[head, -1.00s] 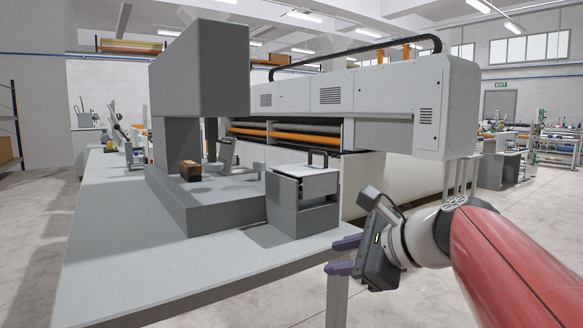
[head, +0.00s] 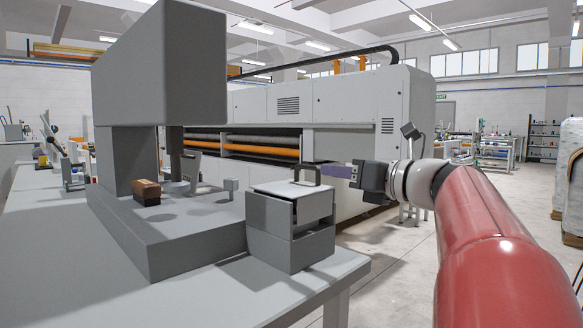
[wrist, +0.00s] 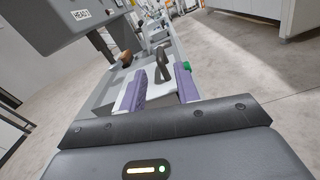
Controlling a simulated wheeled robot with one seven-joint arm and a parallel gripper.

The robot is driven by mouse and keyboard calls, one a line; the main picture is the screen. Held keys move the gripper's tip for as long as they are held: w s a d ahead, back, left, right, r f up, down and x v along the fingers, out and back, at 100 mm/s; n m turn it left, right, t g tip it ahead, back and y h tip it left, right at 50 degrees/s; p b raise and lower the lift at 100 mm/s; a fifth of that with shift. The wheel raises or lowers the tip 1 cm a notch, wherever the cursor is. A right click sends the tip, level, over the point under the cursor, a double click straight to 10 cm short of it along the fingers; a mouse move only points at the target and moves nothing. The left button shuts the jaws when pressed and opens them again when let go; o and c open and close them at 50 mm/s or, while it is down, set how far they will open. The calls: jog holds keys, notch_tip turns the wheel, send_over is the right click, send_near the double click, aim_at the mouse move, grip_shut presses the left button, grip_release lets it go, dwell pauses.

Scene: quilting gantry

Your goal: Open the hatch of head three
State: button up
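The sewing head (head: 160,70) is a tall grey machine standing on the table. It also shows in the wrist view (wrist: 50,28), with a label starting "HEAD" whose number I cannot read for sure. A small grey box (head: 290,245) stands in front of its base. Its pale, flat lid, the hatch (head: 285,189), lies down on top and bears a dark upright loop handle (head: 307,172). The handle shows in the wrist view (wrist: 162,64). My gripper (head: 328,171) is open, at handle height on its right. In the wrist view its purple fingers (wrist: 158,92) stand apart, with the handle just beyond them.
The table's front right edge (head: 345,275) is clear. A long quilting gantry (head: 350,105) runs behind. Open floor lies to the right.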

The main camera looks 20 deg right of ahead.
aim_at(312, 168)
jog(key=x, duration=0.7)
jog(key=shift+w, duration=0.15)
grip_shut()
jog(key=shift+a, duration=0.1)
